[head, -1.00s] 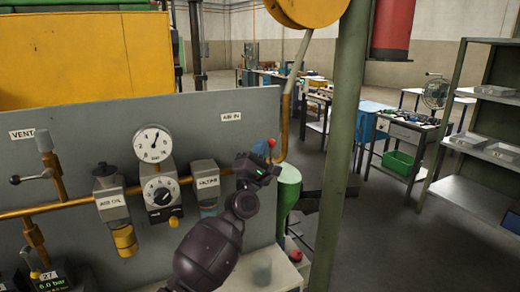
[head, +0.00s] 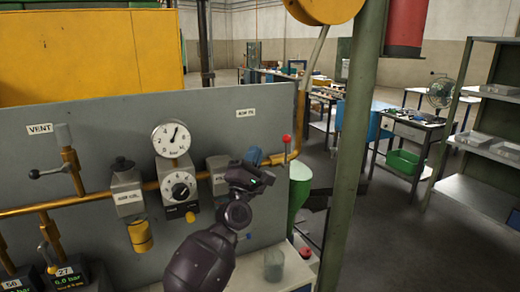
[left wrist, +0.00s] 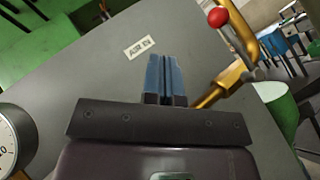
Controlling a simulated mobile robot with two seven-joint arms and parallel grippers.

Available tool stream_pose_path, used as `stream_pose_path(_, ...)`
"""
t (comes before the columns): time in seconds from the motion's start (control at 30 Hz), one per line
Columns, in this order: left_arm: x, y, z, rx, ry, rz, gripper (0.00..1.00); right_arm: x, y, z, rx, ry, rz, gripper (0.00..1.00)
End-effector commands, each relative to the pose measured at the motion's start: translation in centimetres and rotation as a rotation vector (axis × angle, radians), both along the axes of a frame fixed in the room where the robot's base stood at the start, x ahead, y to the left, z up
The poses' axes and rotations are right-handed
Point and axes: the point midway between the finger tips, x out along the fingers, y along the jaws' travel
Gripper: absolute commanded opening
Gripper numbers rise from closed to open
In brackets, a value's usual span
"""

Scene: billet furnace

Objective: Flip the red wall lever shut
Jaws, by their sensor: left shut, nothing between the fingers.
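The lever with a red ball knob (head: 286,138) stands upright at the right end of the brass pipe, by the right edge of the grey panel (head: 225,125). In the left wrist view the red knob (left wrist: 218,17) shows at the top, above the brass valve. My left gripper (head: 253,156) is left of the lever and apart from it, in front of the panel. Its blue fingers (left wrist: 165,78) are shut and empty, pointing toward the panel below the AIR IN label (left wrist: 140,47). My right gripper is not in view.
A pressure gauge (head: 171,139), a regulator (head: 180,187) and a vent handle (head: 50,172) line the pipe to the left. A green post (head: 352,140) stands right of the lever. A green rounded body (head: 299,190) sits below it.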

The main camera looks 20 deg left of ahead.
Motion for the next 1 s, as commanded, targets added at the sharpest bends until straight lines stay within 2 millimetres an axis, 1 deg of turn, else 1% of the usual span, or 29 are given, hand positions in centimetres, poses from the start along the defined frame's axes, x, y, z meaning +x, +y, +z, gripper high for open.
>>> stream_pose_path(0.03, -1.0, 0.1, -0.3, -0.002, 0.001, 0.001, 0.00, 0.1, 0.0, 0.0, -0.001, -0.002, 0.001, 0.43)
stream_pose_path(0.2, -3.8, 0.5, -0.7, -0.002, 0.000, 0.001, 0.00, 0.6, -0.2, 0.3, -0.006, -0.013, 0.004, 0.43)
stream_pose_path(0.3, -4.9, 0.6, -0.9, -0.001, 0.000, 0.000, 0.00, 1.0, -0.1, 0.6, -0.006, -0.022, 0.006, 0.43)
stream_pose_path(0.4, -5.6, 0.6, -1.0, 0.000, 0.001, 0.000, 0.00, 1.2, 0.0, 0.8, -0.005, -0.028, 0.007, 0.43)
stream_pose_path(0.67, -6.1, 0.7, -1.0, 0.000, 0.000, 0.000, 0.00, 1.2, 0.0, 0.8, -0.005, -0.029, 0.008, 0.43)
stream_pose_path(1.0, -6.1, 0.7, -1.0, 0.000, 0.000, 0.000, 0.00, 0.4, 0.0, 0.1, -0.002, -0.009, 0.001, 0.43)
